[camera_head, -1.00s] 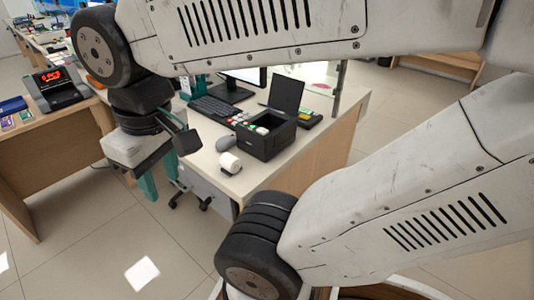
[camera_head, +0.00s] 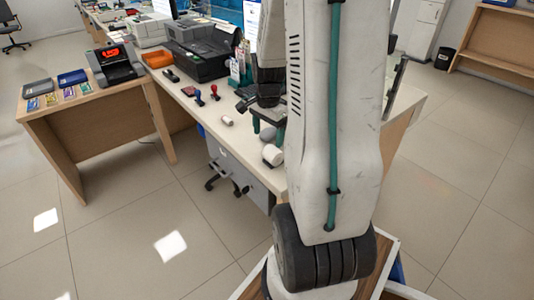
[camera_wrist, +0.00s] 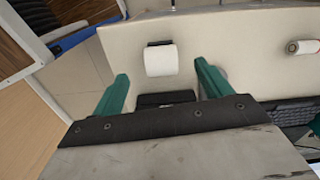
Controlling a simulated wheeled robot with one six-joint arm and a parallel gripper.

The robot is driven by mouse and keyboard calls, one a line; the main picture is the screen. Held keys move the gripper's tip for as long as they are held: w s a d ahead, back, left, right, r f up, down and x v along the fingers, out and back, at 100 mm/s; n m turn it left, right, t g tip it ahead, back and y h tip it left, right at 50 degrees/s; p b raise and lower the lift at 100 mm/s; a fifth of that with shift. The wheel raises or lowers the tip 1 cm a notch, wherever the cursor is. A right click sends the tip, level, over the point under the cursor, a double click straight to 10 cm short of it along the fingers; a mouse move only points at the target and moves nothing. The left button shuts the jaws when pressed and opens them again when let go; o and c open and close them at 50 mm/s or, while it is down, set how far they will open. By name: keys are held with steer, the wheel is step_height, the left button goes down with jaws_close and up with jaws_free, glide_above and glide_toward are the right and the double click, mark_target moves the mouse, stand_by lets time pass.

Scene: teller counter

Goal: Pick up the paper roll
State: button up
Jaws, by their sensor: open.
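A white paper roll (camera_head: 272,155) lies near the counter's front edge, partly beside my arm. In the wrist view the white roll (camera_wrist: 161,60) shows just beyond and between the fingertips, apart from both. A second, smaller roll (camera_head: 227,121) lies farther along the counter; in the wrist view a roll with a reddish core (camera_wrist: 303,47) is at the far right. My gripper (camera_wrist: 161,76) has its two green fingers spread apart with nothing between them. In the head view my gripper (camera_head: 267,122) hangs over the counter, mostly hidden by my arm.
A keyboard (camera_wrist: 285,110) is at the wrist view's right. A side desk (camera_head: 105,107) stands left. Floor ahead is open.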

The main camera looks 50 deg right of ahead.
mark_target(273, 149)
steer(key=shift+m, duration=0.7)
steer(key=d+f, duration=0.2)
steer(key=f, duration=0.1)
steer(key=shift+s+d+f, duration=0.2)
steer(key=shift+s, duration=0.15)
step_height(273, 149, down, 7)
steer(key=shift+w+r, duration=0.15)
steer(key=c, duration=1.1)
